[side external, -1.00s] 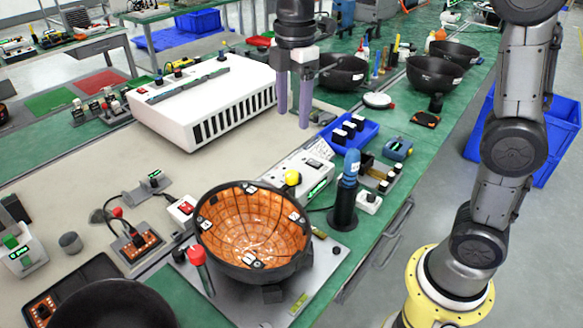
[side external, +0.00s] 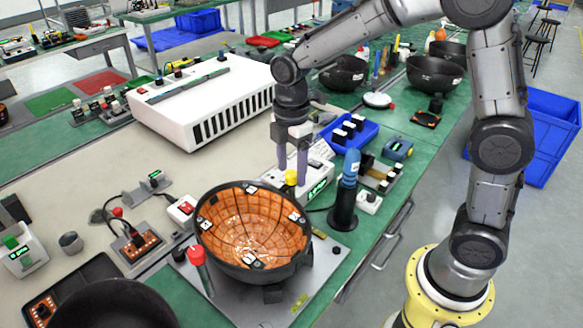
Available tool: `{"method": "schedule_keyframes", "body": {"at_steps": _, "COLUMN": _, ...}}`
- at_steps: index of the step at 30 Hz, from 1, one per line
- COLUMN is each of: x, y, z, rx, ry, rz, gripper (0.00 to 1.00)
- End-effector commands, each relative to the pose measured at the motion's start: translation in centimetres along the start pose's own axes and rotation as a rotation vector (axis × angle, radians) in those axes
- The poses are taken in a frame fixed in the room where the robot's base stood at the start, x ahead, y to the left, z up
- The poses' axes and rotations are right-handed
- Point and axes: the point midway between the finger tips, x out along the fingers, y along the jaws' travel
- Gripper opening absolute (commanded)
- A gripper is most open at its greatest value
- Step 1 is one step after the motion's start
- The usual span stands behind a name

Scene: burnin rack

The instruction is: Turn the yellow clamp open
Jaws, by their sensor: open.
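The yellow clamp (side external: 291,178) shows as a small yellow knob at the left end of a white box with a green display (side external: 319,190), right of centre. My gripper (side external: 292,172) points down over it with two purple fingers. The fingers are open, one on each side of the knob at about its height. I cannot tell whether they touch it. The fingers and the gripper hide part of the knob and the back of the box.
A black bowl with an orange lining (side external: 252,228) stands close in front on a grey plate. A blue-topped black post (side external: 347,190) stands to the right. A blue tray (side external: 346,134) lies behind, and a large white vented unit (side external: 205,100) stands at the back left.

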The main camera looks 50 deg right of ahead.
Motion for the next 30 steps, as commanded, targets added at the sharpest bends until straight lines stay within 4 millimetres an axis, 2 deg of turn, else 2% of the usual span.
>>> {"method": "schedule_keyframes", "body": {"at_steps": 11, "x": 0.48, "y": -0.02, "z": 0.01, "rx": 0.000, "ry": 0.000, "rz": 0.000, "gripper": 0.65}}
{"method": "schedule_keyframes", "body": {"at_steps": 21, "x": 0.44, "y": -0.01, "z": 0.00, "rx": 0.000, "ry": 0.000, "rz": 0.000, "gripper": 0.04}}
{"method": "schedule_keyframes", "body": {"at_steps": 22, "x": 0.43, "y": -0.01, "z": 0.00, "rx": 0.000, "ry": 0.000, "rz": 0.000, "gripper": 0.00}}
{"method": "schedule_keyframes", "body": {"at_steps": 30, "x": 0.41, "y": -0.01, "z": 0.00, "rx": 0.009, "ry": 0.000, "rz": 0.000, "gripper": 0.00}}
